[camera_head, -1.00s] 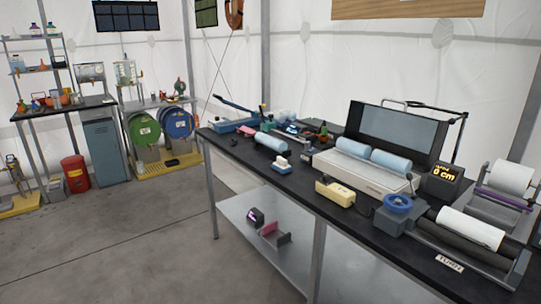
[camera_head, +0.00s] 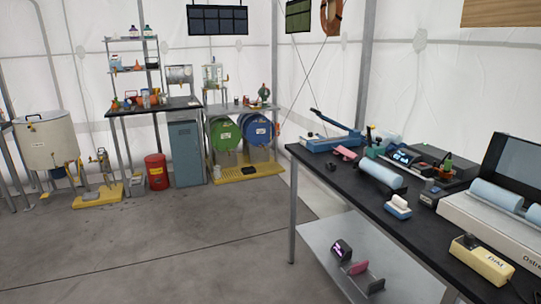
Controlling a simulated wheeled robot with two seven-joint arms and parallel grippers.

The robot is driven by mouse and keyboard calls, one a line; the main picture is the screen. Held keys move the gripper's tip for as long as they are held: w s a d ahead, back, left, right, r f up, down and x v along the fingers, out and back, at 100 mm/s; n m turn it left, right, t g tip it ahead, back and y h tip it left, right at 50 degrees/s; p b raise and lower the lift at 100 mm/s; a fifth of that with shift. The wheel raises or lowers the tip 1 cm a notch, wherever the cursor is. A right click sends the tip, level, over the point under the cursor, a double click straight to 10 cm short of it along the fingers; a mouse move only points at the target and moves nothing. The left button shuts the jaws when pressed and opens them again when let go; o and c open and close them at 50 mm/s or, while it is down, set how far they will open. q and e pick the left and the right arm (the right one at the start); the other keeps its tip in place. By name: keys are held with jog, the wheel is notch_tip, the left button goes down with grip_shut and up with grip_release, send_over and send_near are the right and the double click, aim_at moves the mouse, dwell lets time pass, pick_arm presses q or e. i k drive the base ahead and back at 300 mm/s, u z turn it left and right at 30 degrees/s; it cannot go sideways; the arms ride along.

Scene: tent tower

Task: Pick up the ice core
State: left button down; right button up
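A pale blue cylinder that looks like an ice core (camera_head: 381,173) lies on the black-topped bench at the right, in a dark holder. Two more pale blue cylinders lie end to end on a white device at the right edge; the nearer-left one (camera_head: 494,195) shows almost whole, and the other is cut off by the frame. I cannot tell which of them the task means. Neither of my grippers is in view.
The black bench (camera_head: 340,180) runs along the right, with a blue-and-white brush-like block (camera_head: 398,206) and a cream box (camera_head: 481,260) on it. A lower shelf (camera_head: 322,240) holds small items. The grey floor (camera_head: 170,240) at left and middle is clear. Drums and a tank stand at the back.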

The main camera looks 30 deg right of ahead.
aim_at(394, 180)
jog(key=u, duration=0.15)
jog(key=i, duration=1.85)
jog(key=z, duration=0.6)
